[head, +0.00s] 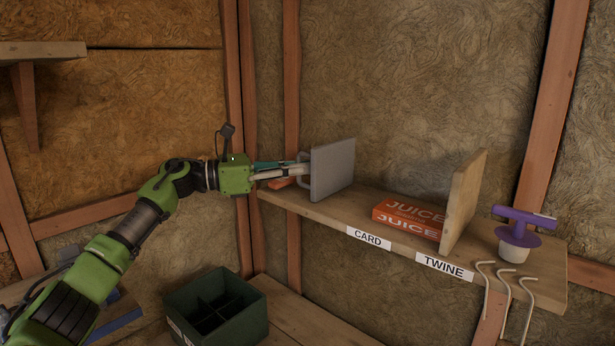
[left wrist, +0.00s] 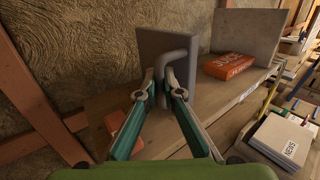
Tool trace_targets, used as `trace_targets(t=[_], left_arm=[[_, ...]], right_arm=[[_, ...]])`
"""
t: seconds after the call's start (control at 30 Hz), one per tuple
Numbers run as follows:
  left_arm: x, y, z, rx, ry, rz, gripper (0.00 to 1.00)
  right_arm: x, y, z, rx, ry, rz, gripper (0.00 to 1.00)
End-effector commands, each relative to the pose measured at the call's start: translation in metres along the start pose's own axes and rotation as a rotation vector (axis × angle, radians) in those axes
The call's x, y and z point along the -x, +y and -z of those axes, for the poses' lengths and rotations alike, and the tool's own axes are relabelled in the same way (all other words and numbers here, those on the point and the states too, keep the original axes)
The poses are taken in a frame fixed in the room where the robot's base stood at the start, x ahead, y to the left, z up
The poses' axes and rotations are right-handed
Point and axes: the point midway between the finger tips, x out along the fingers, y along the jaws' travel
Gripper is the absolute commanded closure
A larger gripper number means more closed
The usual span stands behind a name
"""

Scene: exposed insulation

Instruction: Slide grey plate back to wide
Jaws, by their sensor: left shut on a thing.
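The grey plate (head: 333,168) stands upright on the wooden shelf (head: 310,205), toward its left end above the CARD label. In the left wrist view the grey plate (left wrist: 162,45) has a grey bent handle (left wrist: 178,54) on its near face. My left gripper (head: 299,172) comes from the left and is shut on this handle; its green fingers (left wrist: 165,88) show on it in the left wrist view. My right gripper is in neither view.
An orange JUICE box (head: 408,218) lies on the shelf between the grey plate and an upright wooden board (head: 463,197). An orange item (head: 281,183) lies left of the plate. A green divided crate (head: 255,318) sits below.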

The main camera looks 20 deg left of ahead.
Motion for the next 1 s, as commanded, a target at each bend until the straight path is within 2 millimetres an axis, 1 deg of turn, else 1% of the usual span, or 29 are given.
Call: trace_targets(t=[0.03, 0.1, 0.17, 0.3, 0.33, 0.37, 0.5, 0.87, 0.97, 1.0], left_arm=[[0.006, 0.01, 0.002, 0.002, 0.001, -0.027, 1.0], [0.007, 0.011, 0.002, 0.001, 0.002, -0.029, 1.0], [0.007, 0.011, 0.001, 0.001, 0.002, -0.029, 1.0], [0.007, 0.011, 0.0, 0.001, 0.0, -0.029, 1.0], [0.007, 0.011, 0.0, 0.001, 0.0, -0.029, 0.88], [0.007, 0.011, 0.0, 0.001, 0.0, -0.029, 0.86], [0.006, 0.01, 0.001, 0.001, 0.001, -0.026, 0.86], [0.006, 0.009, 0.002, 0.002, 0.003, -0.022, 0.86], [0.011, 0.009, 0.003, 0.003, 0.004, -0.023, 0.86], [0.016, 0.009, 0.002, 0.002, 0.003, -0.024, 0.86]], right_arm=[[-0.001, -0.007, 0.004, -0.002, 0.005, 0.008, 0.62], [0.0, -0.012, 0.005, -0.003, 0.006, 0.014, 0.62], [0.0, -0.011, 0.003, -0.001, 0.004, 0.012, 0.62], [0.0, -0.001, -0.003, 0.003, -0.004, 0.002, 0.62], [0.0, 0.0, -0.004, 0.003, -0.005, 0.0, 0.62], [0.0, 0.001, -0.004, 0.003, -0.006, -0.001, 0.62], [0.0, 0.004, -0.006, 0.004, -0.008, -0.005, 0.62], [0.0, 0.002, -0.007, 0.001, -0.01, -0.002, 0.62], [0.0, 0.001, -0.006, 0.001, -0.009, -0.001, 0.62], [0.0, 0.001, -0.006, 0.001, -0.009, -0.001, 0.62]])
